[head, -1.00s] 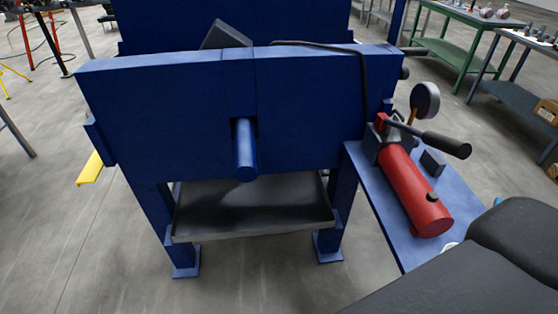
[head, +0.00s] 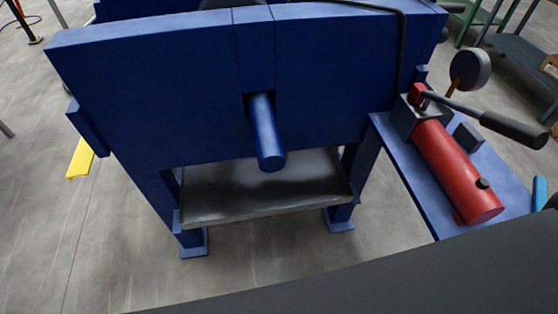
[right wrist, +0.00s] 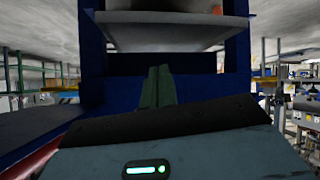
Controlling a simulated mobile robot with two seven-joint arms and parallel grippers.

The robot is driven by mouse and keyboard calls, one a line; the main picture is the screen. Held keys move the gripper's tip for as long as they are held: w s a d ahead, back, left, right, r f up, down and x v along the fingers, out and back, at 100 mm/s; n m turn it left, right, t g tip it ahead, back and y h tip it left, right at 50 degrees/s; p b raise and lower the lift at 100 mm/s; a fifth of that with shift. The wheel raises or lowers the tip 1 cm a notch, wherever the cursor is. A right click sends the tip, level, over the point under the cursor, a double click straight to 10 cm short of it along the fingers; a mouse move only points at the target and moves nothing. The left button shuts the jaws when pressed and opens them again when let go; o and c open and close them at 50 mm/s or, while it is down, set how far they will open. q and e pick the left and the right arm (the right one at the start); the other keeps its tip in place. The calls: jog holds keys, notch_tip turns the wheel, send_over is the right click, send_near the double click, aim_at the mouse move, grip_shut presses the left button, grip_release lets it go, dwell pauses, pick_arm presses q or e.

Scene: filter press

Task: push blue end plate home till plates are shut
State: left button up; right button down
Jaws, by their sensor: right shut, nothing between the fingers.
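A large upright blue plate (head: 160,95) of the press fills the upper middle of the head view. A blue round rod (head: 265,135) sticks out from its middle toward me. I cannot tell whether this plate is the end plate or the fixed end frame; the plates behind it are hidden. My right gripper (right wrist: 158,88) shows in the right wrist view, its fingers together and empty. The blue press frame (right wrist: 88,60) stands beyond the fingers; I cannot tell any contact. My left gripper is not in view.
A grey drip tray (head: 265,195) sits low between the blue legs. At right a red pump (head: 455,170) with a black-gripped lever (head: 510,128) and a gauge (head: 470,68) stands on a blue shelf (head: 425,205). A yellow bar (head: 80,158) is at left. Floor in front is clear.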

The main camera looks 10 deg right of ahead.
aim_at(264, 159)
jog(key=w+r+n+t+y+b, duration=0.3)
jog(key=w+r+n+t, duration=0.35)
jog(key=w+r, duration=0.45)
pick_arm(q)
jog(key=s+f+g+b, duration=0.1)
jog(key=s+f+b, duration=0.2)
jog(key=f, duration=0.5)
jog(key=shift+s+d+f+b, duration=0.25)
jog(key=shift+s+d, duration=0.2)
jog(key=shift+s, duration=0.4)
pick_arm(e)
jog(key=a+r+n+g+y, duration=0.4)
jog(key=r+n, duration=0.6)
jog(key=n, duration=0.6)
jog(key=shift+w+a+y, duration=0.15)
jog(key=shift+a+y, duration=1)
jog(key=shift+y, duration=0.65)
jog(key=shift+n, duration=0.25)
